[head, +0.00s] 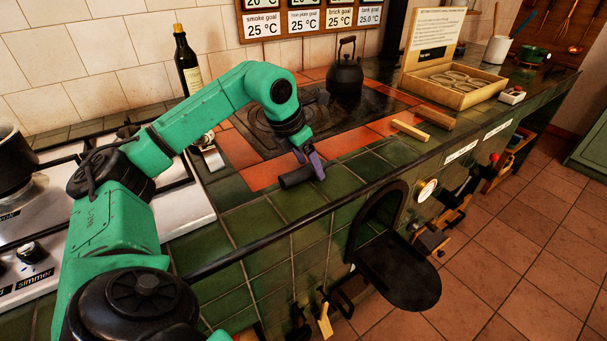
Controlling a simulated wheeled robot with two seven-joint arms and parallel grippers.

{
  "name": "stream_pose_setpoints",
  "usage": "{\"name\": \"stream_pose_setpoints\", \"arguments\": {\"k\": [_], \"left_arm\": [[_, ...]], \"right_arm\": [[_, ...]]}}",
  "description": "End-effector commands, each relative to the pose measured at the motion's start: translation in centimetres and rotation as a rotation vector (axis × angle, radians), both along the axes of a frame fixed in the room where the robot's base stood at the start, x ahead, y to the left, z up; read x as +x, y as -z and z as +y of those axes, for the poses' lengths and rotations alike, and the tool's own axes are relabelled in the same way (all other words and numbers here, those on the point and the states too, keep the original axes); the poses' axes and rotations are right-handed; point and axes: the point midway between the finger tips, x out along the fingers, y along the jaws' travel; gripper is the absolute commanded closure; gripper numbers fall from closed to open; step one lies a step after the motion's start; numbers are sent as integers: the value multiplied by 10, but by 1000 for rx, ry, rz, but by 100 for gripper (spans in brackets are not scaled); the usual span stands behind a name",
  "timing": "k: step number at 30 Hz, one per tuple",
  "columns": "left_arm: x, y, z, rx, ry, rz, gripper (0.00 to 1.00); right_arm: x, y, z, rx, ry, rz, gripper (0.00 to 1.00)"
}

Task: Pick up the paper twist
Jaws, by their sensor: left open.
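My left gripper (312,170) has purple fingers and is open, pointing down low over the green tiles at the hearth's front edge. A dark cylinder (296,178) is right beside the fingers; I cannot tell whether they touch it. I cannot identify the paper twist for certain. A thin pale tan stick (410,131) lies on the tiles to the right of the gripper, clear of it. Several tan loops (455,79) lie in an open wooden box (467,99) farther right. My right gripper is not in view.
A black kettle (345,76) stands on the dark hotplate (340,110). A dark bottle (186,60) stands by the wall. A brown block (434,118) lies near the tan stick. A black hatch door (400,272) hangs open below the front edge. A white stove is at left.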

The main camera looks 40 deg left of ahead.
Motion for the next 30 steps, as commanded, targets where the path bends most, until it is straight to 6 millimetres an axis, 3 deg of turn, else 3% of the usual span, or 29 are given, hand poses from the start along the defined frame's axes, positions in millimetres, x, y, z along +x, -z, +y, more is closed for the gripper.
{"name": "stream_pose_setpoints", "arguments": {"k": [7, 26, 30], "left_arm": [[1, 1, 0, 0, 0, -1, 25], [1, 6, 0, 0, 0, -1, 25], [1, 6, 0, 0, 0, -1, 75]], "right_arm": [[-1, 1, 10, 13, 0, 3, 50], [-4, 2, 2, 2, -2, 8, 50], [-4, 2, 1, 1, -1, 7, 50]]}}
